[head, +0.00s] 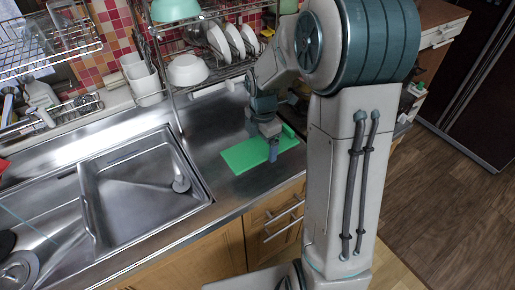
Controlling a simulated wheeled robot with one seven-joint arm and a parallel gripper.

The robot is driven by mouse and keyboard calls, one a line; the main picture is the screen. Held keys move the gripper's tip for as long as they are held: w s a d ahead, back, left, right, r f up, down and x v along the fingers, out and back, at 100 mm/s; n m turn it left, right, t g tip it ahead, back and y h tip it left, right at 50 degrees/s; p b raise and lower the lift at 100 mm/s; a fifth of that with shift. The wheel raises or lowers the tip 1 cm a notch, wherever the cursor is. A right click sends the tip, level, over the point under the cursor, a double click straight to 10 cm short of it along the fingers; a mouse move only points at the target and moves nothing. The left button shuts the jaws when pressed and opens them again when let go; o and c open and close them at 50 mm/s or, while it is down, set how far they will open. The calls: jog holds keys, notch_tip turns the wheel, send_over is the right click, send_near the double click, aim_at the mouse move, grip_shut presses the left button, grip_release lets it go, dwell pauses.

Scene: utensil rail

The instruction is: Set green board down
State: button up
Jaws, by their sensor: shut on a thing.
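The green board (243,156) is a flat, bright green rectangle over the steel counter (207,130), right of the sink. It looks level. I cannot tell whether its underside touches the counter or is slightly above it. My gripper (273,154) points down at the board's right part and is shut on it, with one finger showing in front of the board's near edge. The other finger and part of the board are hidden behind the gripper and wrist.
The empty sink basin (146,195) lies to the left. A dish rack (212,75) with white plates (234,40) and bowls stands behind the board. The counter's front edge, above wooden drawers (277,219), is close to the board. Bare counter shows left of the board.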

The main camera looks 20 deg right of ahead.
aim_at(257, 140)
jog(key=shift+w+a+f, duration=0.25)
jog(key=shift+w+f, duration=0.15)
jog(key=shift+w, duration=0.25)
jog(key=shift+w+a+f, duration=0.2)
jog(key=shift+w+f, duration=0.15)
jog(key=shift+w, duration=0.25)
jog(key=shift+f+p, duration=0.35)
jog(key=shift+f, duration=1.7)
